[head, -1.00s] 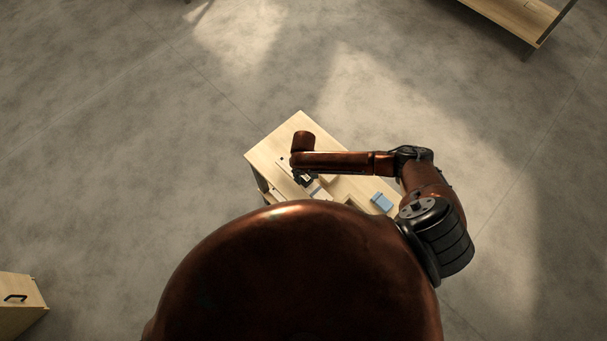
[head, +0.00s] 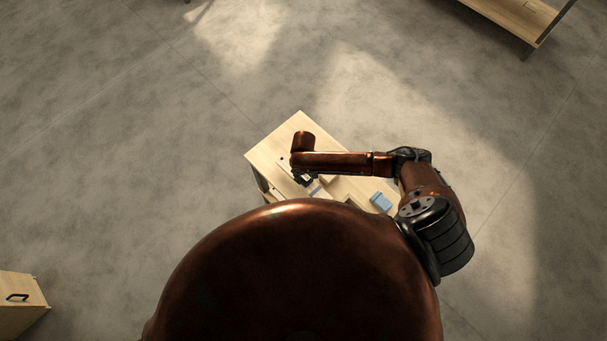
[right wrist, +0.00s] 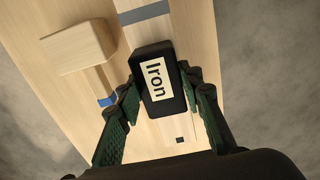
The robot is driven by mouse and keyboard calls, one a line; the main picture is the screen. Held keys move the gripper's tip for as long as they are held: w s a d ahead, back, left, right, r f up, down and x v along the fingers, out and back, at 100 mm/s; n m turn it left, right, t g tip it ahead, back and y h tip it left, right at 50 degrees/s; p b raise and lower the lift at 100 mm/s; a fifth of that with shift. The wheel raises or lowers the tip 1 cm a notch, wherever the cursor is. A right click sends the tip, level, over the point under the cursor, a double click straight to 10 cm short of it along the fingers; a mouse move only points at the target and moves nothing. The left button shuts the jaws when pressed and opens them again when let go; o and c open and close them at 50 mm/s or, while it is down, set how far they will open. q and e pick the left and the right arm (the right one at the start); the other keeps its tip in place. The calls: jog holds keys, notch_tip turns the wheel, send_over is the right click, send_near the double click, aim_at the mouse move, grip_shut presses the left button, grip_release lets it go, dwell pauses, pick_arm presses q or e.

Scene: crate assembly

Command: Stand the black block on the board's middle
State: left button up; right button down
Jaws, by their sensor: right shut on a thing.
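The black block (right wrist: 151,62), with a white label reading "Iron", is between the green-padded fingers of my right gripper (right wrist: 160,88), which is shut on it. In the right wrist view, a pale wooden board (right wrist: 198,42) lies below the block. A grey band (right wrist: 145,12) crosses the board beyond the block, and a small dark square (right wrist: 180,140) lies on the near side. I cannot tell whether the block touches the board. In the head view, my right gripper (head: 301,179) is small, over the table's left part, under my arm. My left gripper is not in view.
A pale wooden block (right wrist: 78,46) lies left of the black block, with a small blue piece (right wrist: 107,100) nearby. In the head view, a blue object (head: 381,202) lies on the right part of the wooden table (head: 290,132). My body hides the table's near side.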

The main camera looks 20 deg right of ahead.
jog(key=shift+w+f, duration=0.1)
jog(key=shift+f, duration=0.1)
dwell(0.8)
jog(key=c, duration=1.7)
grip_release()
jog(key=o, duration=0.4)
jog(key=shift+o, duration=0.2)
jog(key=shift+s+f, duration=0.1)
jog(key=shift+s, duration=0.1)
notch_tip(320, 180, up, 8)
jog(key=p, duration=0.8)
jog(key=shift+w+p, duration=0.1)
jog(key=shift+p, duration=0.3)
